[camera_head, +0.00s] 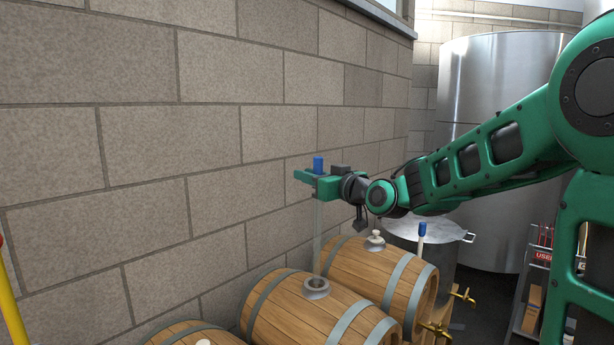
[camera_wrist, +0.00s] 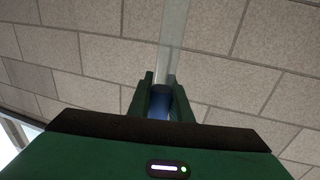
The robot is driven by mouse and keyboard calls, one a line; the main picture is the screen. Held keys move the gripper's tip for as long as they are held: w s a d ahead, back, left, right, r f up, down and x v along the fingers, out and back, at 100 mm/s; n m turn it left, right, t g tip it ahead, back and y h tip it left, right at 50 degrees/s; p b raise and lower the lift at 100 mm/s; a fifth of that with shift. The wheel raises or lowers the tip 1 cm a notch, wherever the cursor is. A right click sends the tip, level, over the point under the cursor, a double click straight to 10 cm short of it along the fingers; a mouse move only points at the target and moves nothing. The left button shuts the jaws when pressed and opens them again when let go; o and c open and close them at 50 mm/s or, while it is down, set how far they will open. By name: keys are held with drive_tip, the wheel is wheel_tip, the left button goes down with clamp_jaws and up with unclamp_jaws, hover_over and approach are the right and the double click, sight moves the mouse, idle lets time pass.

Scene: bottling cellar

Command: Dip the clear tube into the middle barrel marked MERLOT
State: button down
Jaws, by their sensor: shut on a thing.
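My gripper (camera_head: 316,180) is shut on the blue top (camera_head: 319,164) of the clear tube (camera_head: 318,235), above the barrels. The tube hangs about upright below the jaws. In the wrist view the jaws (camera_wrist: 160,100) close around the blue top and the clear tube (camera_wrist: 173,40) runs out of the picture. The middle barrel (camera_head: 285,310) lies on its side with an open, metal-ringed bung hole (camera_head: 316,285). The tube's lower end shows at or just above this hole; I cannot tell whether it is inside. No MERLOT marking is readable.
The right barrel (camera_head: 345,265) and left barrel (camera_head: 185,336) carry pale bungs. A blue-topped pale rod (camera_head: 422,235) stands behind the right barrel, near a lidded drum (camera_head: 440,255). A block wall (camera_head: 240,140) rises close behind my gripper. A steel tank (camera_head: 490,110) stands at right.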

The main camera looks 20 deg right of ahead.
drive_tip(key=shift+f, duration=0.15)
drive_tip(key=shift+f, duration=1.85)
wheel_tip(320, 180, down, 8)
drive_tip(key=shift+r, duration=0.25)
idle(0.9)
drive_tip(key=shift+f, duration=0.15)
wheel_tip(320, 180, down, 7)
idle(1.7)
idle(2.3)
